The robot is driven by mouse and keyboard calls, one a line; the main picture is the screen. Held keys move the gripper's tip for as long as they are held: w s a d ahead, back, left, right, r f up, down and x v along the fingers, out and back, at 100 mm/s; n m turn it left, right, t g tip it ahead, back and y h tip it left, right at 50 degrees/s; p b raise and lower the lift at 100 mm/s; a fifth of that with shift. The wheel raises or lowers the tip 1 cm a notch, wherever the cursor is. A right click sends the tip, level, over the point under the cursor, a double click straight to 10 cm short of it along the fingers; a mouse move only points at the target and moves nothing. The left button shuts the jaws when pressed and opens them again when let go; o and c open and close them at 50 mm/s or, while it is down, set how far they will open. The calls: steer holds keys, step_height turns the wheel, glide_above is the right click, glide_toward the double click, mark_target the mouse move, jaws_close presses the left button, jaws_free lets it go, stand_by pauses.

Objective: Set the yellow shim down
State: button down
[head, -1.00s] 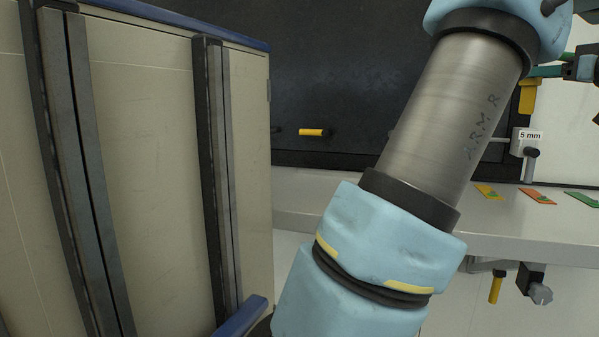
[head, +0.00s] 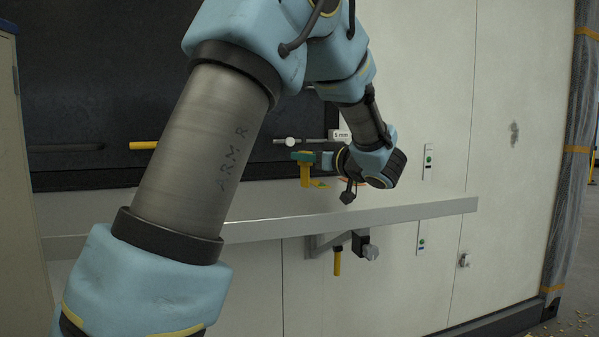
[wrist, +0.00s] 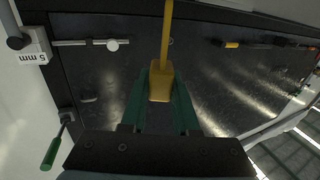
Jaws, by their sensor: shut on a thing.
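My gripper (head: 303,157) is shut on the yellow shim (head: 305,175), which hangs down from the fingers in the head view. The shim appears above or just in front of the white shelf (head: 400,209); I cannot tell whether it touches. In the wrist view the green fingers of my gripper (wrist: 160,88) hold the shim (wrist: 160,84) by its thick end, and its narrow part points away.
A dark panel (head: 80,115) with a yellow-handled tool (head: 143,146) stands behind the shelf. A block marked 5 mm (head: 341,135) is just beyond my gripper. A clamp (head: 360,243) hangs under the shelf. The right part of the shelf is clear.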

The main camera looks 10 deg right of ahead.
mark_target(305, 173)
steer(key=shift+f+p, duration=0.35)
steer(key=shift+f, duration=1.8)
steer(key=shift+f, duration=0.15)
steer(key=c, duration=0.7)
jaws_free()
steer(key=shift+o, duration=0.2)
steer(key=b+v, duration=0.4)
steer(key=v, duration=0.8)
steer(key=shift+r, duration=0.2)
steer(key=shift+s, duration=0.1)
